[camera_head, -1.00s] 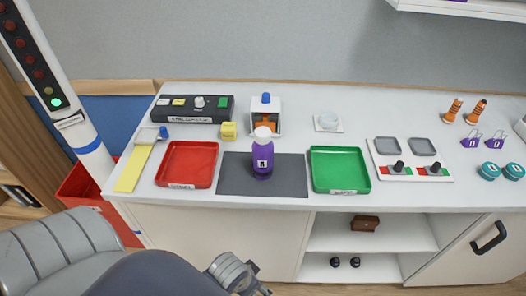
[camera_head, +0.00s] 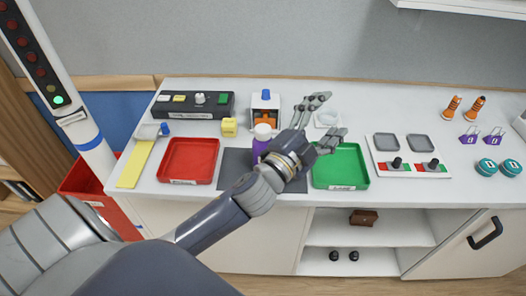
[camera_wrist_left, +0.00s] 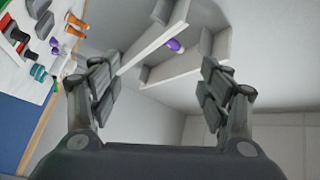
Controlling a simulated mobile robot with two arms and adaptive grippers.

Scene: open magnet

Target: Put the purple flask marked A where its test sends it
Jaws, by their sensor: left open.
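The purple flask (camera_head: 262,144) with a white cap stands upright on the dark grey mat (camera_head: 233,170) between the red tray (camera_head: 188,160) and the green tray (camera_head: 357,167). My left arm hides its lower part and its label. My right gripper is not in view.
A white device with a blue knob (camera_head: 266,103) stands behind the flask. A panel with grey pads (camera_head: 406,154) lies right of the green tray. A column with lights (camera_head: 50,90) stands left.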

